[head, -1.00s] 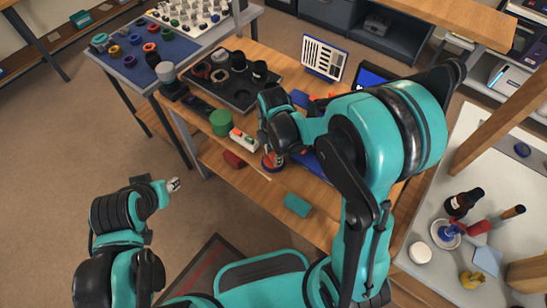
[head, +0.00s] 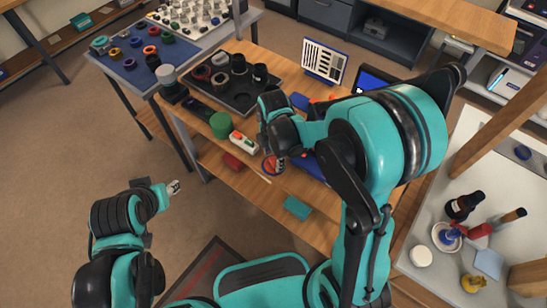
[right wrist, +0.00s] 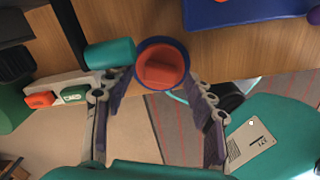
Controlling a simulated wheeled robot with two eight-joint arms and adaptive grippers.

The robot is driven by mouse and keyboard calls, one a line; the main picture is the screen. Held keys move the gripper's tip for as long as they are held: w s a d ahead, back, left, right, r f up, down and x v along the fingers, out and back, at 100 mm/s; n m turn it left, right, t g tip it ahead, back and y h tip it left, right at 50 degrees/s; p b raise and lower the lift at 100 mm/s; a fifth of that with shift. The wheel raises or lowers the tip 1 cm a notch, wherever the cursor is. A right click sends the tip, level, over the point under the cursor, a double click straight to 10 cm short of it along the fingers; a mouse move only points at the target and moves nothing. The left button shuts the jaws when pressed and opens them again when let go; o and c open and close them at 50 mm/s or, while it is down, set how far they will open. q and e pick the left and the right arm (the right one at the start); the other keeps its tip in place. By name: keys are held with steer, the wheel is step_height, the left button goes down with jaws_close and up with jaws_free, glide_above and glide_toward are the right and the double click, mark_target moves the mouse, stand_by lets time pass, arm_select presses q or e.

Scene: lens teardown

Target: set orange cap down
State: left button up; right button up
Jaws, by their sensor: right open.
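The orange cap shows in the right wrist view as a round orange piece (right wrist: 160,68) inside a dark blue ring (right wrist: 179,48). It sits at the edge of the wooden bench, and in the head view the orange cap (head: 268,166) is partly covered by my right gripper (head: 279,160). In the right wrist view my right gripper (right wrist: 158,88) is open, with its fingers spread on either side of the cap's near edge. No finger clearly touches it. My left gripper (head: 173,187) is over the floor at the left, well away from the bench; its jaws are too small to judge.
A white box with red and green switches (head: 243,143) and a green cylinder (head: 220,124) stand left of the cap. A black tray (head: 240,98) with round parts lies behind. A blue mat (right wrist: 240,14) lies beside the cap. A teal block (head: 297,207) is lower down, in front.

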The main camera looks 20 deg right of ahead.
mark_target(274, 160)
step_height(274, 160, up, 10)
steer(key=p, duration=0.4)
steer(key=s+d+r+m+t, duration=0.2)
steer(key=s+r+m+t, duration=0.1)
steer(key=m, duration=0.7)
steer(key=s+d+r+m+t, duration=0.2)
steer(key=s+r+m+t, duration=0.2)
steer(key=m, duration=0.7)
steer(key=s+r, duration=0.2)
steer(key=s, duration=0.1)
steer(key=shift+s+d, duration=0.2)
steer(key=shift+d, duration=0.15)
